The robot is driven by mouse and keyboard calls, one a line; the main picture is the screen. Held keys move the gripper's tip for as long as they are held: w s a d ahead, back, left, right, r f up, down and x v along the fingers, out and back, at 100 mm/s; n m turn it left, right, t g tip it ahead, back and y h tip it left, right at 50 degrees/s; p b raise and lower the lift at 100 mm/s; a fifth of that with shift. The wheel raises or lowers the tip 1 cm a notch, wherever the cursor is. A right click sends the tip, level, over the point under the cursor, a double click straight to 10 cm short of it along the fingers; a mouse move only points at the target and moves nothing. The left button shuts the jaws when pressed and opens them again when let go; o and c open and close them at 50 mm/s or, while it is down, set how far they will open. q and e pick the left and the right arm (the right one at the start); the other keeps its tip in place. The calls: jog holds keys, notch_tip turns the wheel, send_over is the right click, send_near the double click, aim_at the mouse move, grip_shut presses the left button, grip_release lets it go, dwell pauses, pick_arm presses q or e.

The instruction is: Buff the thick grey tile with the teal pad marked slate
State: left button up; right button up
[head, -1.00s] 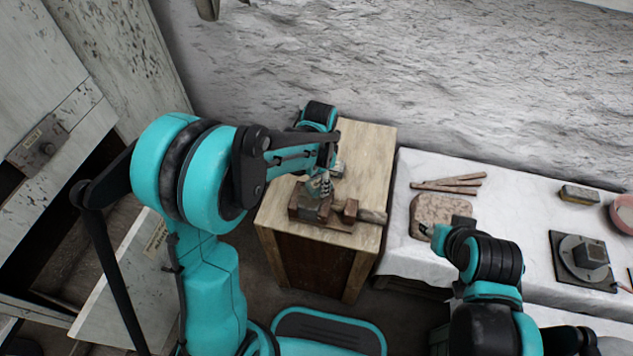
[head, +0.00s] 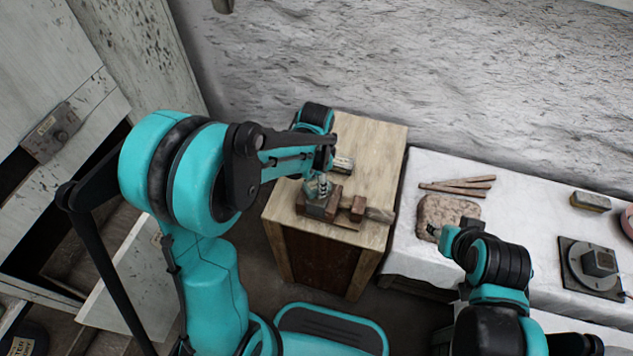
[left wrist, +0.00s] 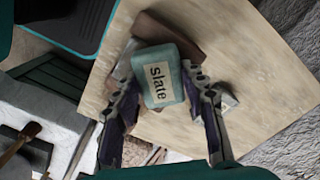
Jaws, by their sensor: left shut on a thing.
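The teal pad (left wrist: 160,78) with its "slate" label is between the fingers of my left gripper (left wrist: 160,88) in the left wrist view. The gripper is shut on it. In the head view my left gripper (head: 320,186) is low over a brown block fixture (head: 357,209) on the wooden stand. The pad is hard to make out there. I cannot clearly make out the thick grey tile; the gripper and pad cover part of the fixture. I cannot tell whether the pad touches anything below.
A small pale-labelled block (head: 343,163) lies on the stand (head: 378,145) behind the fixture. The white-covered table (head: 540,200) to the right holds a brown slab (head: 447,212), sticks (head: 458,187), a small block (head: 590,201) and a dark turntable-like device (head: 590,266). A rough wall stands behind.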

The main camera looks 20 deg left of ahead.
pick_arm(q)
jog(key=shift+w+d, duration=1.2)
jog(key=shift+d, duration=0.15)
jog(key=shift+s+a, duration=1.5)
jog(key=shift+a, duration=0.05)
jog(key=shift+w, duration=0.1)
jog(key=shift+w+d+r, duration=0.35)
jog(key=shift+w, duration=0.05)
jog(key=shift+w+d+r+p, duration=0.3)
jog(key=shift+d+p, duration=0.05)
jog(key=shift+d, duration=0.1)
jog(key=shift+r+p, duration=0.95)
jog(key=shift+r, duration=0.35)
